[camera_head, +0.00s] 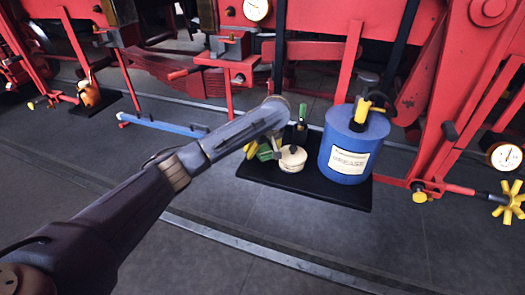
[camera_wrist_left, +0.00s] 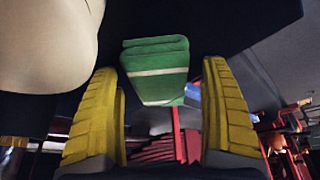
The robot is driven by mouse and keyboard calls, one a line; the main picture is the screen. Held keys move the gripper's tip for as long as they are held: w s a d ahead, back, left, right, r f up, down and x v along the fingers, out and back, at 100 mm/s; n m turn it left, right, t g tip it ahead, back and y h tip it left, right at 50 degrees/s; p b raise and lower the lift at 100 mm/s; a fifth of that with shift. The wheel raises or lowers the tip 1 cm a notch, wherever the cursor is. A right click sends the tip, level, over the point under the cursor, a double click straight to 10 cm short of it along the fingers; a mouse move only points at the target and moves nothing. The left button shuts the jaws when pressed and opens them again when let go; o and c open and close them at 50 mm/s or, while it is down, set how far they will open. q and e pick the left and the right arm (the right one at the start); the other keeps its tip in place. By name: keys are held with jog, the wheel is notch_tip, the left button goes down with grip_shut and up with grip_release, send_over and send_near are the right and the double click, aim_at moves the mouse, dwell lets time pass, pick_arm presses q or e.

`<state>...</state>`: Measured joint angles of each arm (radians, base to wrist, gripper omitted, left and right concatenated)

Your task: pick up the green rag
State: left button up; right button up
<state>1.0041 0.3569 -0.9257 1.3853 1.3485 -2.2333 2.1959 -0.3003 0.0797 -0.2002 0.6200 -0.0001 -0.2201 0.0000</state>
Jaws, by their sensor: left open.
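The green rag (camera_head: 265,154) lies folded at the left end of the black tray (camera_head: 335,190), partly hidden by my left gripper (camera_head: 262,148). In the left wrist view the rag (camera_wrist_left: 156,75) is a green folded pad with a pale stripe, between and just beyond the two yellow fingers of my left gripper (camera_wrist_left: 160,72). The fingers are spread, with a gap on both sides of the rag; they do not grip it. My right gripper is in neither view.
A cream lidded pot (camera_head: 292,159) stands right beside the rag; it looms at upper left in the wrist view (camera_wrist_left: 45,40). A blue can (camera_head: 350,150) and a small green-topped bottle (camera_head: 302,112) stand on the tray. Red machinery (camera_head: 300,52) rises behind. The floor in front is clear.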

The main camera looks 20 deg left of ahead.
pick_arm(q)
jog(key=shift+f, duration=0.15)
jog(key=shift+c, duration=0.3)
jog(key=c, duration=1.2)
